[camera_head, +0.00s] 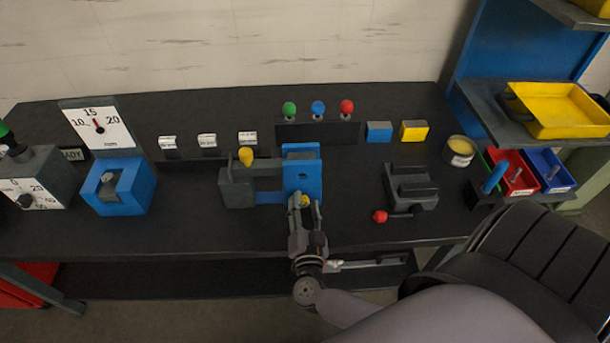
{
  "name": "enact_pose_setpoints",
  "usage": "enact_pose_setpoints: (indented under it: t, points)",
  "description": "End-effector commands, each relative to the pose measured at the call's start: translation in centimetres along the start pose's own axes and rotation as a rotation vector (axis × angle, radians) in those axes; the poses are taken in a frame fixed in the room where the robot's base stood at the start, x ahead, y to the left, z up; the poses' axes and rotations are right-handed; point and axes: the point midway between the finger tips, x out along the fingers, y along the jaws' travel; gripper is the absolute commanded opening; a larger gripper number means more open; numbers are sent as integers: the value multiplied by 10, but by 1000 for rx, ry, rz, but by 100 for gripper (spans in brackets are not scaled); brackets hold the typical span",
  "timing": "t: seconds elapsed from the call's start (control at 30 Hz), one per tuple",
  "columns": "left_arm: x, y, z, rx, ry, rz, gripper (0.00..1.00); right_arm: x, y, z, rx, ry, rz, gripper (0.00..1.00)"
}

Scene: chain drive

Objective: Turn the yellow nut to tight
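The yellow nut (305,200) shows as a small yellow spot at the front of the blue upright block (302,175) of the grey and blue fixture, mid-table. My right gripper (305,205) is at the nut, with its fingertips on either side of it. The fingers hide part of the nut, and I cannot tell whether they touch it. A yellow knob (246,156) stands on the grey left part of the fixture (238,187). My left gripper is not in view.
A grey device with a red-knobbed lever (380,216) sits right of the fixture. A gauge (98,124) and blue block (120,187) stand to the left. Green, blue and red knobs (347,107) stand behind. The dark table (190,225) is clear at front left.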

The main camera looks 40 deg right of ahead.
Motion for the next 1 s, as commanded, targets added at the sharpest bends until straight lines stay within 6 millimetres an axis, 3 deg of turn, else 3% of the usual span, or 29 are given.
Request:
enact_pose_setpoints:
  t: [0.3, 0.43, 0.8, 1.0]
  points:
    - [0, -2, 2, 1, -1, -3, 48, 0, 0, 0, -1, 1, 0, 45]
    - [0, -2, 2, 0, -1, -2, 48, -10, 0, 0, 0, -1, 0, 45]
    - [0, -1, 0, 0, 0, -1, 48, -84, 1, 1, -1, -3, 3, 45]
    - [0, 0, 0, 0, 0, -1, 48, -112, 0, 0, -1, 0, 2, 45]
